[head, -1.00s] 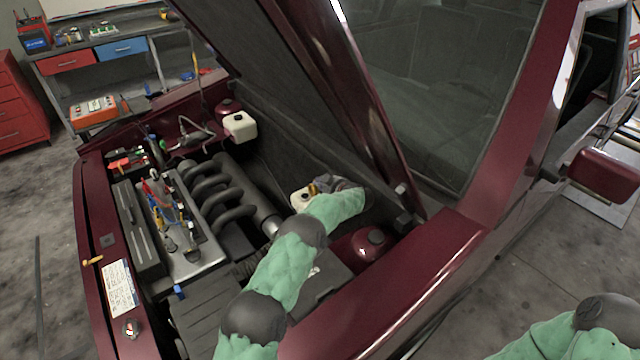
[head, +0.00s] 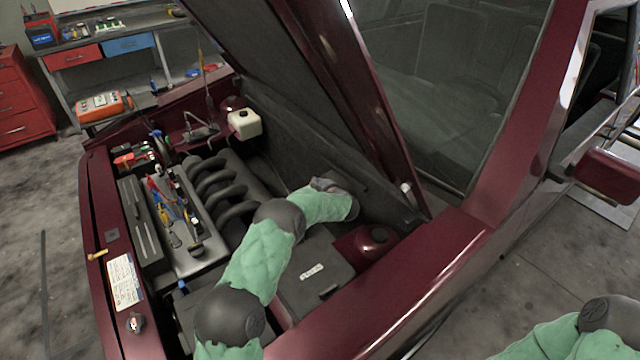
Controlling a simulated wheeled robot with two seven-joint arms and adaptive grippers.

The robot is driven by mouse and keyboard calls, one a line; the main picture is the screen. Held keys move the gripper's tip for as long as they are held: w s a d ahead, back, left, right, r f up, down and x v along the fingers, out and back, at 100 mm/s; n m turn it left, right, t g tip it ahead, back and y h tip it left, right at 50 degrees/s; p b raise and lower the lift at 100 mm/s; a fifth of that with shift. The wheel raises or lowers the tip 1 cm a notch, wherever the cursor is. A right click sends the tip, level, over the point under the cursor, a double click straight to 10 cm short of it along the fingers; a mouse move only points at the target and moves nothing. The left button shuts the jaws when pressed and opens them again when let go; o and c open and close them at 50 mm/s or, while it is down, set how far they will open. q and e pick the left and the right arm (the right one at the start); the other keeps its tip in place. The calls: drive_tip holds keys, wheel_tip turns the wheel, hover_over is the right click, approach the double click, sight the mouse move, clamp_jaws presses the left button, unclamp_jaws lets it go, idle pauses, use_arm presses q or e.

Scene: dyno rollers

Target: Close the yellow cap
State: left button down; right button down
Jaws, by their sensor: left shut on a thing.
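My left arm reaches into the open engine bay, and my left gripper (head: 320,184) is at its far end, beside the dark rear wall of the bay. The gripper is shut on the yellow cap, but its fingers and the cap are mostly hidden behind my wrist and forearm. The small white reservoir under the cap is also hidden there, so I cannot tell how the cap sits on it. My right arm shows only at the lower right corner, and its gripper is out of the picture.
The raised hood (head: 335,100) slopes close behind my left gripper. A white reservoir (head: 244,123) stands at the back of the bay. Black intake pipes (head: 222,185) lie left of my arm, with several tools on the engine cover (head: 195,255). A black box (head: 313,275) sits to the right.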

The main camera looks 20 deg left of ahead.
use_arm(q)
drive_tip(key=shift+s+a+f+n+t+b, duration=0.1)
drive_tip(key=shift+s+a+n+t+b, duration=0.25)
drive_tip(key=shift+s+n+b, duration=0.2)
drive_tip(key=shift+w, duration=0.1)
drive_tip(key=c, duration=1.5)
unclamp_jaws()
drive_tip(key=shift+o, duration=0.2)
drive_tip(key=shift+d, duration=0.1)
drive_tip(key=v, duration=1.2)
